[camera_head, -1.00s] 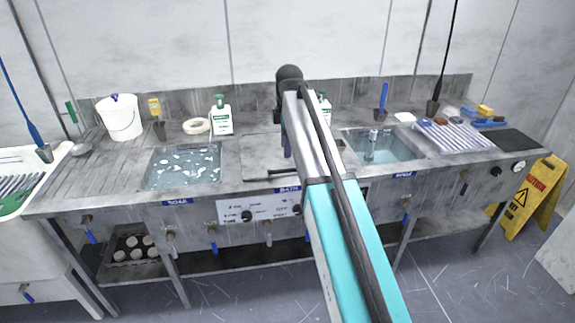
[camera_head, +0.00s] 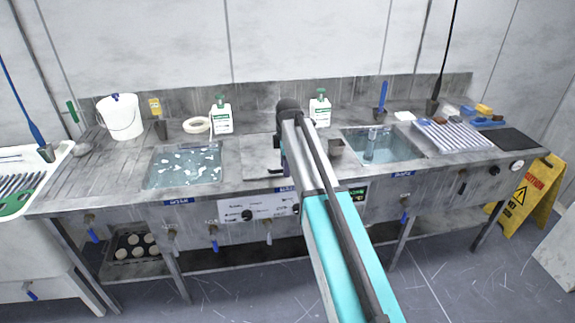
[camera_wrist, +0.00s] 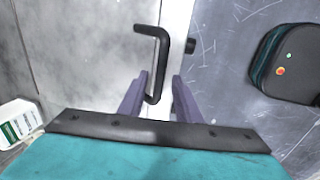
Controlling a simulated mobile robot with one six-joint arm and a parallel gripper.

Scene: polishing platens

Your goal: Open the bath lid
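The bath lid (camera_head: 258,151) is a flat grey metal plate in the bench top between the two open baths. My arm hides its right part in the head view. Its black bar handle (camera_wrist: 163,62) shows in the wrist view near the front edge. My gripper (camera_wrist: 159,78) is open, with its two purple-grey fingers spread on either side of the lower end of the handle. Gaps show between the fingers and the bar. In the head view the fingers are mostly hidden by my arm. The lid lies flat.
The left bath (camera_head: 185,167) holds water with white flakes; the right bath (camera_head: 380,146) holds clear liquid. White bottles (camera_head: 222,117) (camera_head: 320,110) stand behind the lid. A small dark cup (camera_head: 335,147) stands right of my arm. A yellow caution sign (camera_head: 527,196) stands at the right.

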